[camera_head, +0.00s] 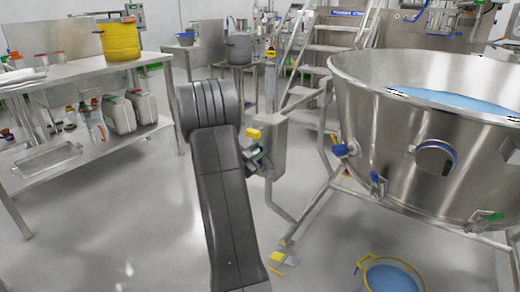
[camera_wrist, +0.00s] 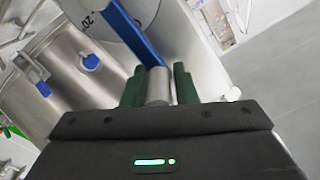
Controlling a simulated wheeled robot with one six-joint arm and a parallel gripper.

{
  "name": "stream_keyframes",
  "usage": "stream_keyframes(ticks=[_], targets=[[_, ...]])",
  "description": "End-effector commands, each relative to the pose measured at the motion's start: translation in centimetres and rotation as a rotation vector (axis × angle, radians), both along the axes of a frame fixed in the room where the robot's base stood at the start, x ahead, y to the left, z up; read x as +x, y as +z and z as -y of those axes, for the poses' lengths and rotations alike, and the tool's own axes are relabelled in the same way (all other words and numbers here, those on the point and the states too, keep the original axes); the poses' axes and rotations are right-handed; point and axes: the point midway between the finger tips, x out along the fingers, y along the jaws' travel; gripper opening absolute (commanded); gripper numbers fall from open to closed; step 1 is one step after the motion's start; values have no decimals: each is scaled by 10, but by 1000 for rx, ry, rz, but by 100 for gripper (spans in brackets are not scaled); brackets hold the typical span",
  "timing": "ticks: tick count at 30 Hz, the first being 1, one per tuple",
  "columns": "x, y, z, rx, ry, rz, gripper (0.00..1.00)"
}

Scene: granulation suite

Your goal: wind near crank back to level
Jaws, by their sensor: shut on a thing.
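The near crank has a blue arm (camera_wrist: 135,38) and a grey cylindrical handle (camera_wrist: 158,87) at its lower end. In the wrist view the blue arm slants from the top left down to the handle, across a pale round dial (camera_wrist: 150,12) with printed figures. My gripper (camera_wrist: 159,72) has its two green fingers on either side of the handle and is shut on it. In the head view my dark arm hides most of the gripper and the crank, beside the grey post (camera_head: 272,145) left of the large steel bowl. The crank's level cannot be judged there.
The steel bowl (camera_head: 385,130) with blue contents stands on legs at the right. A yellow-rimmed bucket (camera_head: 372,272) is on the floor below it. A steel stepladder (camera_head: 325,50) stands behind. A shelved bench (camera_head: 75,78) is at the left. Floor between bench and arm is clear.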

Motion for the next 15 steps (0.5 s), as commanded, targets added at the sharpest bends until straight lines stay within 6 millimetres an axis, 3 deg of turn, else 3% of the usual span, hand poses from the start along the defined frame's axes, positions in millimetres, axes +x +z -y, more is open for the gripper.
stream_keyframes(ticks=[7,8,10,15], targets=[[3,0,-6,5,13,5,0],[3,0,-6,5,13,5,28],[3,0,-5,6,12,4,42],[2,0,-4,4,9,3,42]])
